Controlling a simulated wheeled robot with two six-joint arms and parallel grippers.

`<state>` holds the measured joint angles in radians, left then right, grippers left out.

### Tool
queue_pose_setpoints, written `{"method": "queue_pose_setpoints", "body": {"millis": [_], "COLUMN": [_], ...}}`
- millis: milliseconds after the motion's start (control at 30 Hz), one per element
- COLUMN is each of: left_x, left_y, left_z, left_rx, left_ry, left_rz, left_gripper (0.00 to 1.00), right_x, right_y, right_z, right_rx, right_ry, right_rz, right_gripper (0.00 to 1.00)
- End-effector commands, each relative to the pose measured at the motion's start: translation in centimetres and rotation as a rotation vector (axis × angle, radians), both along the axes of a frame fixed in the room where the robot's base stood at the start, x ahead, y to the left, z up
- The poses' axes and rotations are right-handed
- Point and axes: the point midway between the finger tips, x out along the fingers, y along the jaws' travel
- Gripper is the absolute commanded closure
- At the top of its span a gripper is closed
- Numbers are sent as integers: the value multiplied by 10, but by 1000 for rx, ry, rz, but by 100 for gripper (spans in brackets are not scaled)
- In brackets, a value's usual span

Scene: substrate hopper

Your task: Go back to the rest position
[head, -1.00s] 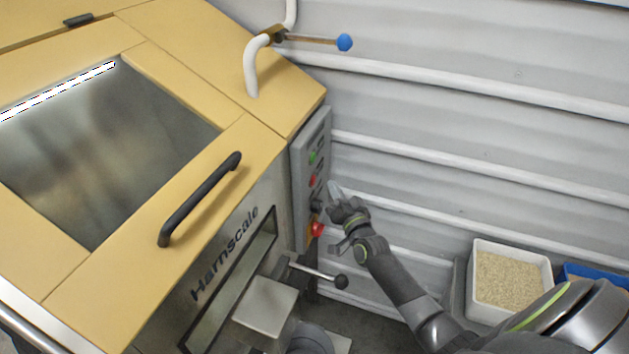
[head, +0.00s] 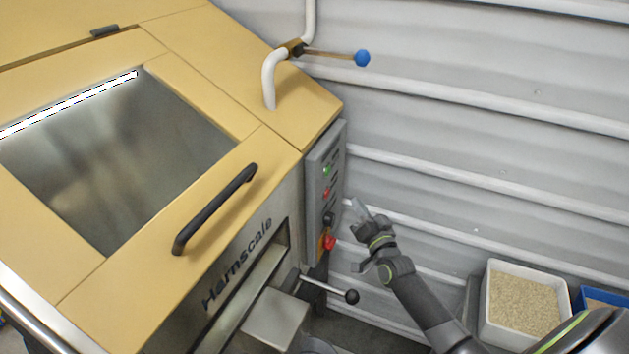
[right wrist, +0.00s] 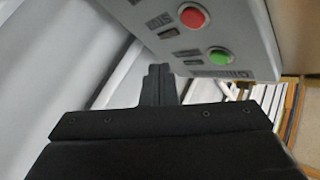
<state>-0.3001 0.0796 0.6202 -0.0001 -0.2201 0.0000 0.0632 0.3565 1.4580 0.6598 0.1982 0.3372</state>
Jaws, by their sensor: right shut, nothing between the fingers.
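My right gripper (head: 361,211) is just right of the control panel (head: 319,178) on the machine's side, in front of the ribbed wall. It is shut and empty, and apart from the panel as far as I can see. In the right wrist view the shut fingers (right wrist: 158,85) point up below the panel, which shows a red button (right wrist: 193,17) and a green button (right wrist: 219,56). My left gripper is not in view.
The yellow hopper machine (head: 225,60) fills the left. A lever with a black knob (head: 351,297) sticks out below the panel. A white bin of grain (head: 525,300) and a blue bin (head: 585,297) stand at lower right. A blue-knobbed valve handle (head: 362,58) is above.

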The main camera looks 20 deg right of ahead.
Motion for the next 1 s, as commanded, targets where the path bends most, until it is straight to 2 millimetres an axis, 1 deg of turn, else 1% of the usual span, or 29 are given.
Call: {"method": "queue_pose_setpoints", "body": {"millis": [167, 233, 267, 367, 400, 467, 500, 567, 600, 667, 700, 767, 800, 867, 900, 967, 1000], "left_x": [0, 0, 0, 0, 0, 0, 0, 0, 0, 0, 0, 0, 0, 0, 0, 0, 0], "left_y": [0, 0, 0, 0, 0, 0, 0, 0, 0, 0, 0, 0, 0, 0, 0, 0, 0], "left_z": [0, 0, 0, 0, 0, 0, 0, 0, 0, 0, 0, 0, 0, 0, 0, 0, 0], "left_rx": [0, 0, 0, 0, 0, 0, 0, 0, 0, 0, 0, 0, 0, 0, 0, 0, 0], "left_ry": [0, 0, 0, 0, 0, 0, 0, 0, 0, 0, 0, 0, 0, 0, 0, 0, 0], "left_rz": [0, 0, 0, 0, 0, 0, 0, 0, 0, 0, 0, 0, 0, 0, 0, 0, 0], "left_gripper": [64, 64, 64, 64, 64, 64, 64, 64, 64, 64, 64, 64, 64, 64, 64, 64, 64], "right_x": [0, -2, -4, -17, -25, -42, -56, -80, -97, -125, -145, -178, -200, -237, -262, -301, -328], "right_y": [0, -1, -1, -3, -3, -4, -3, -2, -1, 2, 5, 9, 13, 19, 23, 31, 36], "right_z": [-1, -11, -18, -62, -87, -127, -156, -196, -222, -259, -282, -315, -335, -364, -381, -405, -419], "right_rx": [-1, -8, -15, -54, -79, -117, -146, -186, -212, -251, -273, -309, -330, -362, -381, -409, -427], "right_ry": [3, 24, 43, 145, 206, 307, 378, 485, 554, 658, 727, 829, 894, 994, 1060, 1156, 1220], "right_rz": [-1, -4, -6, -20, -24, -29, -29, -25, -19, -5, 6, 27, 44, 74, 96, 133, 160], "right_gripper": [100, 100, 100, 100, 100, 100, 100, 100, 100, 100, 100, 100, 100, 100, 100, 100, 100]}}
